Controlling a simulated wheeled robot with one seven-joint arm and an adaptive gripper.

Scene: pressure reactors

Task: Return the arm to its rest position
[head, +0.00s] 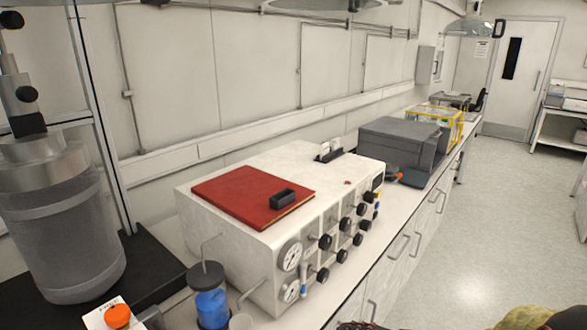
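My gripper is not in view in the head view, and no arm link can be made out with certainty. The white reactor control box (340,205) stands on the bench in the middle, with gauges and several black knobs on its front. A red folder or book (240,195) lies flat on top of it, with a small black object (283,198) on it. A large grey metal reactor vessel (65,235) stands upright at the left on a dark base.
A bottle with blue liquid (212,308) and an orange-capped item (118,316) stand at the front left. Grey equipment (400,145) and a yellow-framed clear box (435,120) stand farther along the bench. The floor (480,220) at right is largely clear. A yellow-green object (530,318) shows at the bottom edge.

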